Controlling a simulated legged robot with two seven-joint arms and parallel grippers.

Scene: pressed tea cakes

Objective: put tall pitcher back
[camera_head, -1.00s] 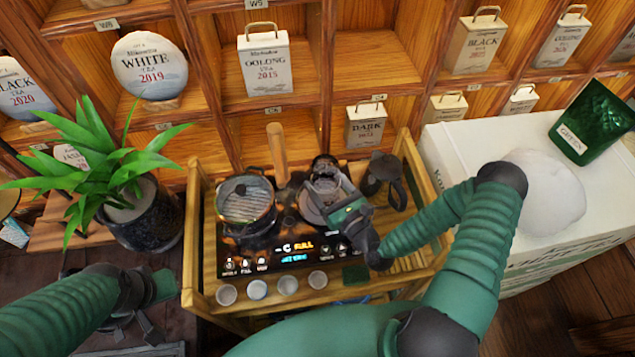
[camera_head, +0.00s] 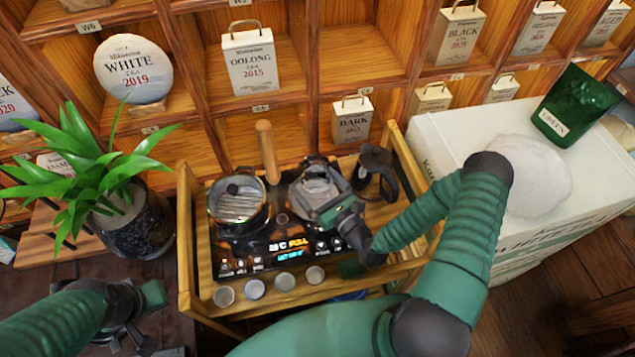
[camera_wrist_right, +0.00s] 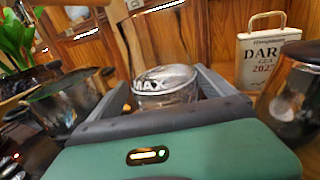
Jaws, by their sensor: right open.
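A glass vessel with a grey lid (camera_head: 318,183) stands at the right of the black cooktop. In the right wrist view a vessel marked MAX (camera_wrist_right: 165,84) lies between my fingers. My right gripper (camera_head: 332,200) is open around or just in front of this vessel; contact cannot be told. A dark jug (camera_head: 375,165) with a handle stands to its right on the cart, and a dark glass jug (camera_wrist_right: 295,95) shows at the right of the wrist view. I cannot tell which is the tall pitcher. My left gripper (camera_head: 130,335) appears open and empty at lower left.
A glass pot (camera_head: 238,203) sits on the cooktop's left, with an upright wooden handle (camera_head: 267,150) behind. Several small cups (camera_head: 255,288) line the cart's front. A plant (camera_head: 135,220) stands left, a white box (camera_head: 460,140) right. Shelves with tea tins rise behind.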

